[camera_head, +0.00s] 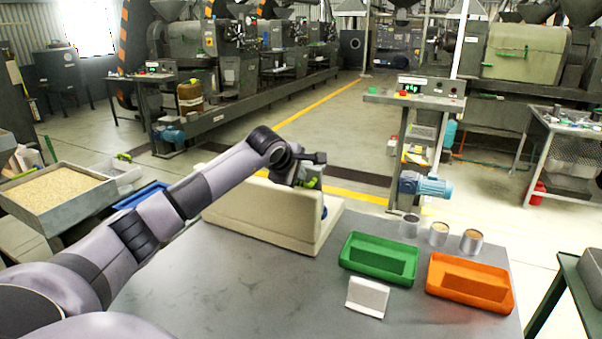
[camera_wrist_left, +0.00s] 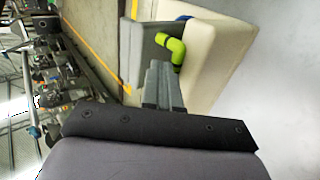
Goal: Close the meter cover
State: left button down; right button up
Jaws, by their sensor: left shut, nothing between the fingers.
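A beige, box-like meter housing (camera_head: 255,217) stands on the grey table, and its big flat side faces me. It also shows in the wrist view (camera_wrist_left: 218,70), with a dark grey panel (camera_wrist_left: 143,50) beside its beige edge. A yellow-green elbow-shaped handle (camera_wrist_left: 175,48) with dark bands sits at that panel. In the head view only a bit of the green (camera_head: 313,182) shows behind my gripper. My left gripper (camera_head: 306,171) is at the housing's far upper right corner. Its fingers (camera_wrist_left: 160,85) are shut and empty, close to the handle; contact is unclear. Which part is the cover, and how far it stands open, I cannot tell.
A green tray (camera_head: 352,262), an orange tray (camera_head: 440,302) and a small white stand (camera_head: 367,297) are on the right of the table. Several metal cups (camera_head: 438,234) stand at the back right edge. A grain bin (camera_head: 22,205) is at the left. The table's middle front is clear.

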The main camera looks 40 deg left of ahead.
pick_arm(q)
jog(key=shift+x, duration=1.05)
jog(key=shift+w, duration=0.1)
jog(key=shift+w, duration=0.1)
